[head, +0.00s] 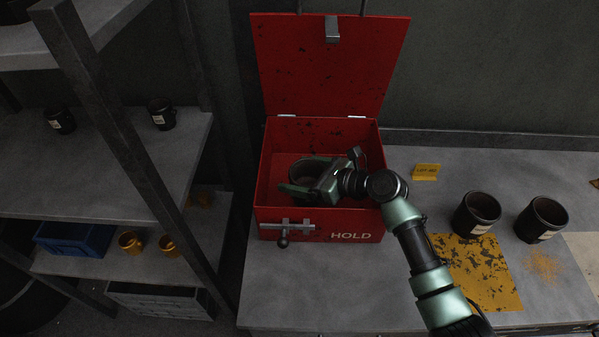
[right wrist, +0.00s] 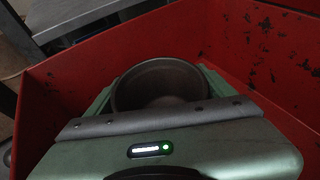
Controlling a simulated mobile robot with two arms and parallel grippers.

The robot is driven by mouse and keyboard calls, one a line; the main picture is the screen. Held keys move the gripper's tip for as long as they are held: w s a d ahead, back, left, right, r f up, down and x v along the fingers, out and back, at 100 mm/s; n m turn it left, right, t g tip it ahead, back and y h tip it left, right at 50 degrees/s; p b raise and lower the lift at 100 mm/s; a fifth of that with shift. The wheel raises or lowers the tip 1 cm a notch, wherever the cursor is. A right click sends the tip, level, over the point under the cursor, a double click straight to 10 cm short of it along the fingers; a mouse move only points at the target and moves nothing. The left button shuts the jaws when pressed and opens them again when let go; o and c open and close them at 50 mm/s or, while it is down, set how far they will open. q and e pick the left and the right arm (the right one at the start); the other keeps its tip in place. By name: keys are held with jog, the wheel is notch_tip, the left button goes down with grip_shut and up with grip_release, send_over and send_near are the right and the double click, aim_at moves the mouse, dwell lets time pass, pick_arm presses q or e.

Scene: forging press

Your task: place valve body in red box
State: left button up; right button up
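The red box (head: 275,213), marked HOLD, stands on the grey bench with its lid (head: 330,60) raised. My right gripper (head: 305,178) reaches down inside it from the right. A dark, round, hollow valve body (head: 303,168) sits between its fingers, inside the box walls. In the right wrist view the valve body (right wrist: 160,85) shows its open top, with a green finger close against each side. The gripper looks shut on it. Its underside is hidden, so I cannot tell whether it touches the box floor. My left gripper is not in view.
Two similar dark labelled pots (head: 475,213) (head: 542,219) stand on the bench at right, by a worn yellow patch (head: 480,270). A yellow tag (head: 426,171) lies behind them. Left is a shelf rack (head: 120,130) with dark pots, brass cups and a blue bin (head: 75,238).

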jog(key=shift+o, duration=1.3)
jog(key=shift+s, duration=0.1)
jog(key=shift+r, duration=0.35)
jog(key=b+v, duration=0.1)
jog(key=v, duration=1.1)
jog(key=shift+r, duration=0.35)
